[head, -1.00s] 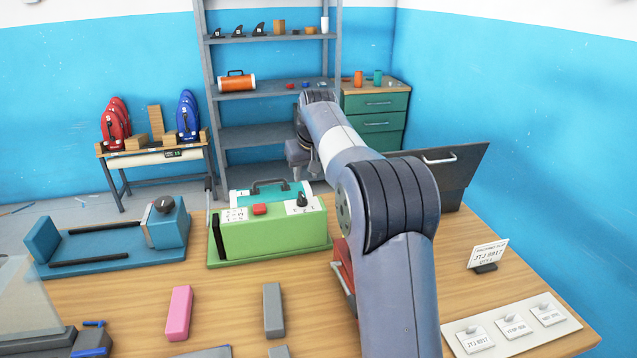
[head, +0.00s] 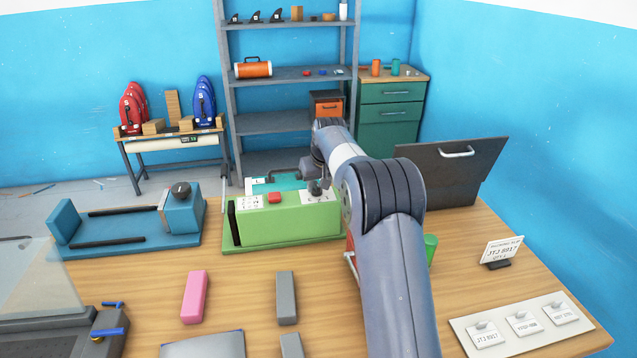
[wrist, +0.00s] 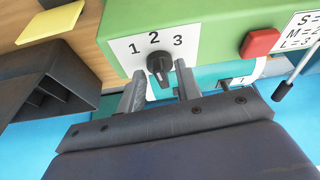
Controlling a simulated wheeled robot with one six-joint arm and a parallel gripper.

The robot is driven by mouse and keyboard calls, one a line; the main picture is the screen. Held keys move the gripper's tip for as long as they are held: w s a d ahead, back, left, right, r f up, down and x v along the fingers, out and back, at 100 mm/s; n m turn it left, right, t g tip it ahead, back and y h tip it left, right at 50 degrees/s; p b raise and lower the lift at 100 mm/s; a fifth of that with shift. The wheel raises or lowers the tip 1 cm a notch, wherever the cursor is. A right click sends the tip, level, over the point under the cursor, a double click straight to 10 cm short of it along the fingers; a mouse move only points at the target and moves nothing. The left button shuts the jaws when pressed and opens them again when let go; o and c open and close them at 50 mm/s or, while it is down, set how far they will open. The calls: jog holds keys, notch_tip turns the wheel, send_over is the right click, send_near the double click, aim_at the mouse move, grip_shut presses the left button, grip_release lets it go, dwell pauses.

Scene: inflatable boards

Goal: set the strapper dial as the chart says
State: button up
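The green strapper (head: 285,228) stands on the wooden table. Its black dial knob (wrist: 160,66) sits on a white plate marked 1, 2, 3 in the wrist view. The knob's pale mark seems to face up, near the 2. The chart (wrist: 304,30) is cut off by the wrist view's right edge; "M=2" and "L=3" are partly readable, the S value is not. It also shows in the head view (head: 250,202). My gripper (wrist: 160,84) is open, with its fingers either side of the knob; I cannot tell whether they touch it.
A red button (wrist: 260,42) lies between dial and chart. A black-handled lever (wrist: 285,88) hangs nearby. A dark open box (wrist: 40,85) is left of the gripper. A card on a stand (head: 502,250) and a tag tray (head: 525,325) are at the table's right.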

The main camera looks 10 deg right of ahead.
jog(key=shift+c, duration=0.5)
grip_shut()
jog(key=shift+m, duration=0.3)
jog(key=m+h+p, duration=0.1)
jog(key=m, duration=0.1)
jog(key=m+h+p, duration=0.1)
jog(key=m, duration=0.1)
jog(key=shift+a+r+p, duration=0.1)
jog(key=shift+a+p, duration=0.3)
jog(key=m, duration=0.2)
jog(key=m+h+p, duration=0.1)
jog(key=m, duration=0.1)
jog(key=m+g+p, duration=0.1)
jog(key=shift+w+a+m+h, duration=0.25)
jog(key=shift+m+h, duration=0.15)
jog(key=shift+o, duration=0.5)
grip_release()
